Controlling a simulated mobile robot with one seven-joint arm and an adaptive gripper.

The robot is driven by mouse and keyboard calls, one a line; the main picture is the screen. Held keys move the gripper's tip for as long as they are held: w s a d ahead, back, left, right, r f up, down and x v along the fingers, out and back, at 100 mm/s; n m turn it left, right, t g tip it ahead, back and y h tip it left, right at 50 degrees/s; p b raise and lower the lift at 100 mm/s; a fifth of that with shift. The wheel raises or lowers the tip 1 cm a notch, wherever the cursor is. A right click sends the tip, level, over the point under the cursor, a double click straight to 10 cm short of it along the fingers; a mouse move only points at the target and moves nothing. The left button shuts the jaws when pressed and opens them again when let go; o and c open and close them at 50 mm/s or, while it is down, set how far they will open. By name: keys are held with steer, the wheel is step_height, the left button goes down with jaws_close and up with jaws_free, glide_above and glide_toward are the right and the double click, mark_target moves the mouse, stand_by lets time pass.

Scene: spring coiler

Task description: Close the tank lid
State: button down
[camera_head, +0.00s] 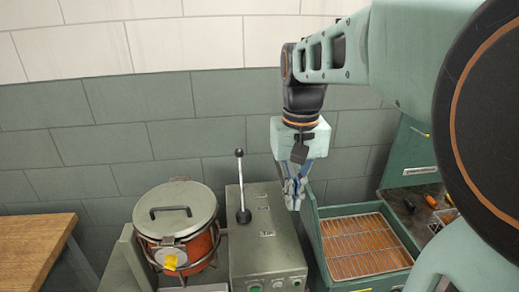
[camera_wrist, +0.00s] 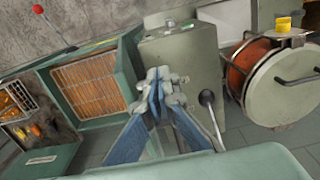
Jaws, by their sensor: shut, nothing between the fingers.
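The tank (camera_head: 195,248) is a copper-coloured drum in a metal frame, left of the middle in the head view. Its round grey-green lid (camera_head: 178,212) with a dark bar handle lies over its top. I cannot tell whether the lid is fully seated. In the wrist view the lid (camera_wrist: 291,80) is at the right edge, partly cut off, with the tank's side (camera_wrist: 243,64) showing beside it. My gripper (camera_head: 294,197) is shut and empty, pointing down, right of the lid and apart from it. Its fingertips (camera_wrist: 161,88) meet in the wrist view.
A green machine box (camera_head: 262,245) with an upright ball-topped lever (camera_head: 241,185) stands between tank and gripper. A green bin with a wire rack (camera_head: 368,247) is at the right. A wooden table (camera_head: 35,245) is at the left. A tiled wall runs behind.

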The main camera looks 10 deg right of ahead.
step_height(320, 180, down, 3)
steer(key=shift+f+b, duration=0.2)
steer(key=shift+b, duration=0.9)
steer(key=shift+d+r+p, duration=0.15)
steer(key=shift+d+p, duration=0.05)
steer(key=shift+d, duration=0.4)
steer(key=shift+d+r+p, duration=0.15)
steer(key=shift+d, duration=0.45)
steer(key=shift+d+r+p, duration=0.25)
steer(key=shift+d+p, duration=0.05)
steer(key=shift+d, duration=0.6)
steer(key=shift+d+r+p, duration=0.2)
steer(key=shift+d+p, duration=0.05)
steer(key=shift+d, duration=0.6)
steer(key=shift+d+r+p, duration=0.2)
steer(key=shift+d+p, duration=0.1)
steer(key=shift+d, duration=0.95)
steer(key=shift+d, duration=0.1)
